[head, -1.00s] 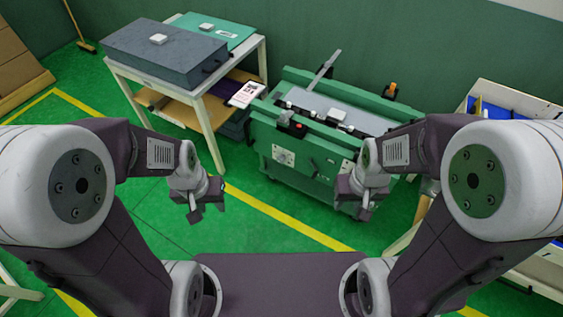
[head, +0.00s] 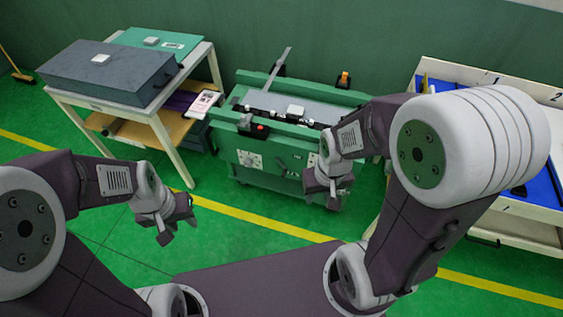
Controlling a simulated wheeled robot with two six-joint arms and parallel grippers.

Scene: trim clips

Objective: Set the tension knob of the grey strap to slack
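A green machine (head: 290,112) stands ahead in the head view, with a grey top surface and a long grey bar (head: 279,70) slanting up from it. A white dial plate with a small knob (head: 249,159) is on its front face. The knob's setting is too small to read, and I cannot tell a grey strap apart from the other grey parts. My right gripper (head: 338,197) is in front of the machine's right end, hiding part of the front. My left gripper (head: 178,224) hangs over the floor, apart from everything, its fingers spread and empty.
A white table (head: 188,129) with a grey case (head: 108,72) stands to the left, with a printed card (head: 205,104) at its right side. A workbench with a blue surface (head: 543,190) is on the right. Green floor with a yellow line (head: 262,224) is clear before the machine.

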